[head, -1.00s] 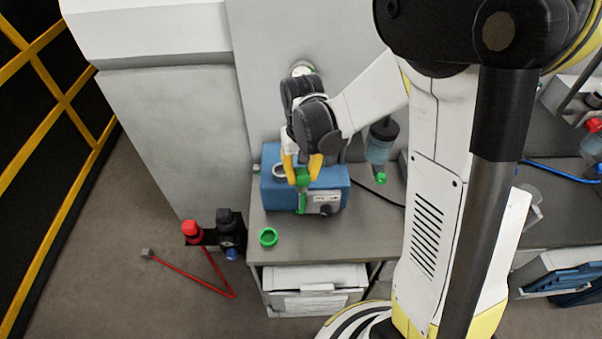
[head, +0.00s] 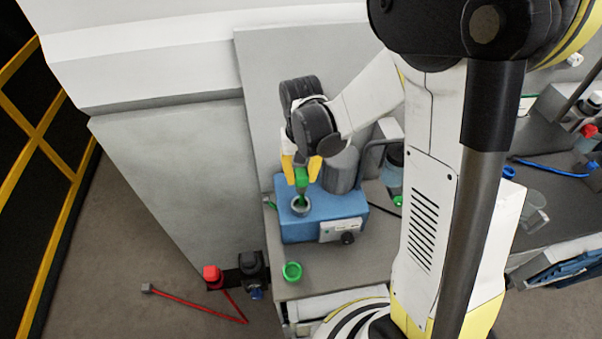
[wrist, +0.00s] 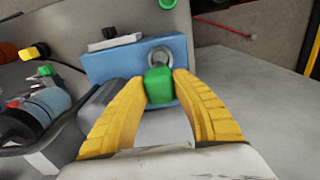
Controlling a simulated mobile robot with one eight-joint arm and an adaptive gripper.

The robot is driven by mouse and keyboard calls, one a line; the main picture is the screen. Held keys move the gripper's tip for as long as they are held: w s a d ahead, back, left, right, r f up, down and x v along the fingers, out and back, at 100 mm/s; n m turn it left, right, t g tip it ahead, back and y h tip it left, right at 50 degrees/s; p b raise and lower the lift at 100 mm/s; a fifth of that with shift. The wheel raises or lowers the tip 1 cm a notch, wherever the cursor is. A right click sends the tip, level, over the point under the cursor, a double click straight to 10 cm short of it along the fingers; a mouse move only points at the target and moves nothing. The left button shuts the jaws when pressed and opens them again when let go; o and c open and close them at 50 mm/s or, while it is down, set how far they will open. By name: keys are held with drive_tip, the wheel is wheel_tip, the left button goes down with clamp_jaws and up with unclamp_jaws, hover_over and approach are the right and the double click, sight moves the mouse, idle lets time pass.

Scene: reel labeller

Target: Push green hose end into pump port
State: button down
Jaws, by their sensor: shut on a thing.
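The pump is a blue box (head: 322,228) with a grey front panel and black knob, standing on the grey bench. Its port is a grey ring (head: 300,211) on top, near the left end. My gripper (head: 301,168) has its yellow fingers shut on the green hose end (head: 302,178). The hose end points down, and its narrow tip overlaps the ring's opening in the head view. I cannot tell how deep the tip is. In the wrist view the green hose end (wrist: 158,87) sits between the fingers, in front of the ring (wrist: 161,57), hiding its near part.
A green ring (head: 292,271) lies on the bench near its front edge. Red (head: 212,276) and black (head: 252,266) fittings are at the bench's left side. A tall grey panel stands behind.

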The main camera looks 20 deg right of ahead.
drive_tip(key=shift+f+b, duration=0.3)
drive_tip(key=shift+f, duration=0.5)
drive_tip(key=shift+f, duration=0.1)
drive_tip(key=shift+f+b, duration=3.7)
drive_tip(key=shift+f, duration=0.15)
drive_tip(key=shift+f+b, duration=0.35)
drive_tip(key=shift+b, duration=0.6)
drive_tip(key=c, duration=1)
unclamp_jaws()
drive_tip(key=shift+r, duration=0.15)
